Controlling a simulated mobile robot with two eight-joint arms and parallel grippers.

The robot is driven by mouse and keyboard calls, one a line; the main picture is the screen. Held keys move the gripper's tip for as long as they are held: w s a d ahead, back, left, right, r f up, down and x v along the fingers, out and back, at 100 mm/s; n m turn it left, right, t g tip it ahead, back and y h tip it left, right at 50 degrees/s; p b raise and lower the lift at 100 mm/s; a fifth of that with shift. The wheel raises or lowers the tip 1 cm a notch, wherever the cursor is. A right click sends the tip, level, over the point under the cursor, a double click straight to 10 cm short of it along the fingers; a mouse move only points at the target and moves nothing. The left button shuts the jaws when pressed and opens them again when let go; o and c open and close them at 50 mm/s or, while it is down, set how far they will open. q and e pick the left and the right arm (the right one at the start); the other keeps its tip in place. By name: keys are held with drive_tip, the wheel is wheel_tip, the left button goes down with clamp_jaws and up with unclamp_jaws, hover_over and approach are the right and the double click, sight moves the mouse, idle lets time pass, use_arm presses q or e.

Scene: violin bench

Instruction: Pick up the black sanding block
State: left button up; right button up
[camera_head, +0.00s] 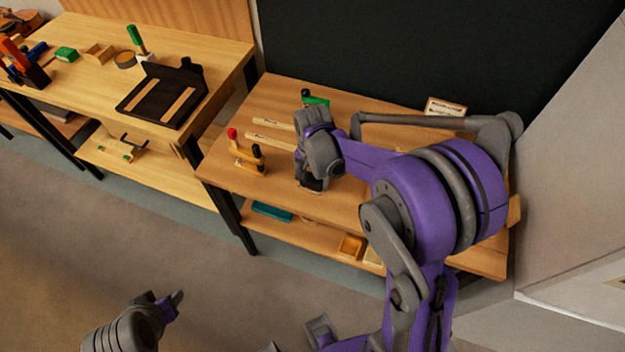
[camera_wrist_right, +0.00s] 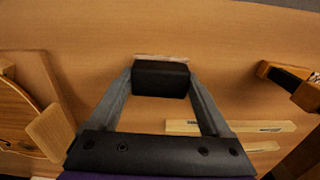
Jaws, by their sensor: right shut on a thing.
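The black sanding block (camera_wrist_right: 161,79) sits between the fingers of my right gripper (camera_wrist_right: 160,84) in the right wrist view. Both fingers touch its sides, so the gripper is shut on it. A thin pale strip shows along the block's far edge. In the head view my right gripper (camera_head: 313,184) points down at the right-hand bench, and the dark block is mostly hidden under the wrist. Whether the block touches the bench top is hard to tell. My left gripper (camera_head: 170,302) is low over the floor, away from the benches; its fingers are too unclear to judge.
The right-hand bench (camera_head: 225,165) carries pale wooden strips (camera_wrist_right: 230,126), a holder with red and black handles (camera_head: 247,152), a green item (camera_head: 317,101) and a small sign (camera_head: 445,107). A lower shelf holds a teal item (camera_head: 272,212). Another bench (camera_head: 220,47) stands left.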

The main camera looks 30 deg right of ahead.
sight(313, 178)
wheel_tip(313, 178, up, 10)
drive_tip(key=shift+p, duration=0.35)
